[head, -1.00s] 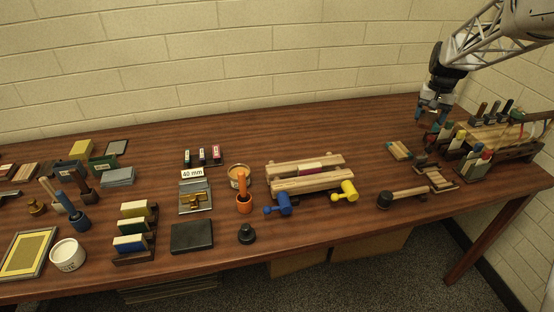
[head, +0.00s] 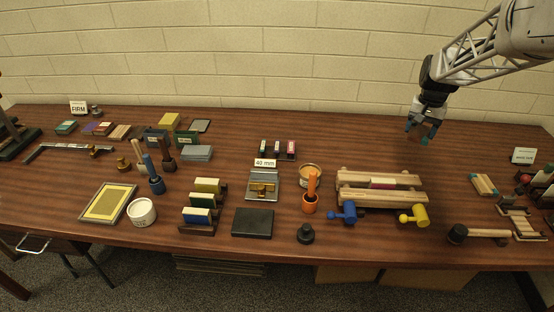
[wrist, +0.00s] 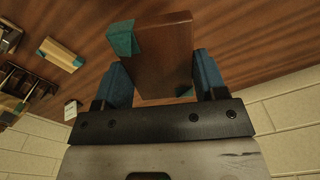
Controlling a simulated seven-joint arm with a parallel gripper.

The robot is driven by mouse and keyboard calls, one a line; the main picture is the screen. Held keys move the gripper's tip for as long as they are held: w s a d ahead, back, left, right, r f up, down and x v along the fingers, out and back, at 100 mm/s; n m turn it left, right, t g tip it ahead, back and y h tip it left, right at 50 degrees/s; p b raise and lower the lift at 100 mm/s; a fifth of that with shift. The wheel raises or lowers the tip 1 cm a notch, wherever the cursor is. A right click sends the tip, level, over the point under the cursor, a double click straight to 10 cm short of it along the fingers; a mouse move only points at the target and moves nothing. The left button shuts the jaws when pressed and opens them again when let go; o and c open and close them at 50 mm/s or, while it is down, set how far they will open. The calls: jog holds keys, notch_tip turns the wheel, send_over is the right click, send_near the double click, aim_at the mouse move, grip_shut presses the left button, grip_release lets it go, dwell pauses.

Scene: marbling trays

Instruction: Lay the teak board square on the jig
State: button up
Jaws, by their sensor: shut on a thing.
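My gripper (head: 424,132) hangs at the right in the head view, in front of the back wall and above the table's rear. In the wrist view my gripper (wrist: 163,80) is shut on a flat brown board with teal corners, taken as the teak board (wrist: 160,50). The board is tilted in this view and extends beyond the blue fingers; its grip contact is partly hidden. In the head view the board is too small to make out. I cannot tell which object is the jig.
A small pale block with teal ends (head: 484,184), a mallet (head: 480,233) and a slatted wooden piece (head: 522,224) lie at the right. Bare table (head: 365,145) lies behind the frame.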

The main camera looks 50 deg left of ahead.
jog(key=s+a+f+n, duration=0.1)
jog(key=s+a, duration=0.8)
jog(key=a, duration=0.4)
jog(key=n, duration=0.4)
send_over(233, 171)
notch_tip(233, 171, down, 4)
jog(key=shift+f, duration=0.15)
jog(key=shift+d+f, duration=0.1)
jog(key=shift+f, duration=3.05)
jog(key=shift+f, duration=0.1)
jog(key=shift+f, duration=1.75)
jog(key=shift+f, duration=0.15)
